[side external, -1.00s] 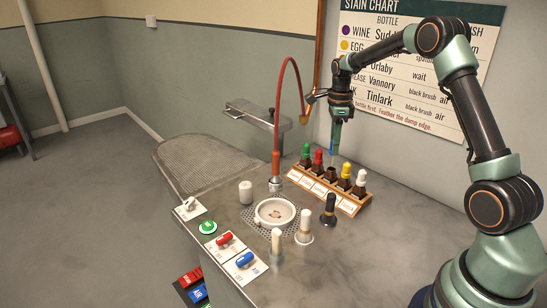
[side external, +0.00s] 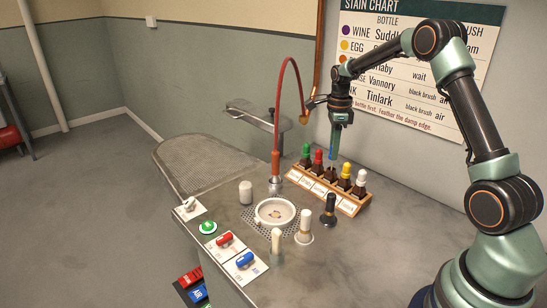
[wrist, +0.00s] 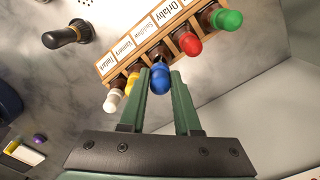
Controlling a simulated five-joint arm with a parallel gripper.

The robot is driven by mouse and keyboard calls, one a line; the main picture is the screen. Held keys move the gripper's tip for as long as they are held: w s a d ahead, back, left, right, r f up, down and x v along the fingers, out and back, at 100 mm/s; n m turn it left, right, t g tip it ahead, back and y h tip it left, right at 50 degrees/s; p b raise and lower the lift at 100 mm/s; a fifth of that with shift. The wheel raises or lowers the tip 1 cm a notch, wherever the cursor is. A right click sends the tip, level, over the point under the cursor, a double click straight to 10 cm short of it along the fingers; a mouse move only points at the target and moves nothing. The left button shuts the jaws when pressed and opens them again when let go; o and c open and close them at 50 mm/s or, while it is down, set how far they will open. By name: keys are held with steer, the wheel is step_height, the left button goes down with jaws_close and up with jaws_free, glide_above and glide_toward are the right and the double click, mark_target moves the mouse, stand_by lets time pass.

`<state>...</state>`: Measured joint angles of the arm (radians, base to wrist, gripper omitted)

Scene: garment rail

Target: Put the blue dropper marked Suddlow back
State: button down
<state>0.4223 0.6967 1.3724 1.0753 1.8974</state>
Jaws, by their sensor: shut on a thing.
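My gripper (side external: 335,133) is shut on the blue dropper (side external: 332,150), which hangs upright below it. The dropper is above the middle bottle (side external: 331,174) of the wooden rack, with its lower end at about the bottle's mouth. I cannot tell whether the tip is inside. The rack (wrist: 136,52) carries a label by this middle place that seems to read Suddlow.
Green (side external: 306,149), red (side external: 318,156), yellow (side external: 346,170) and white (side external: 361,177) droppers stand in the neighbouring bottles, close on both sides. A red hose (side external: 284,90) arches left of the rack. A dark-topped brush (side external: 329,209) and a round white dish (side external: 275,212) stand in front.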

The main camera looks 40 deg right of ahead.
steer(key=shift+f, duration=0.3)
stand_by(0.4)
steer(key=shift+f, duration=0.35)
steer(key=shift+f, duration=0.65)
steer(key=shift+f, duration=0.35)
stand_by(0.5)
steer(key=c, duration=0.5)
jaws_free()
steer(key=shift+c, duration=0.2)
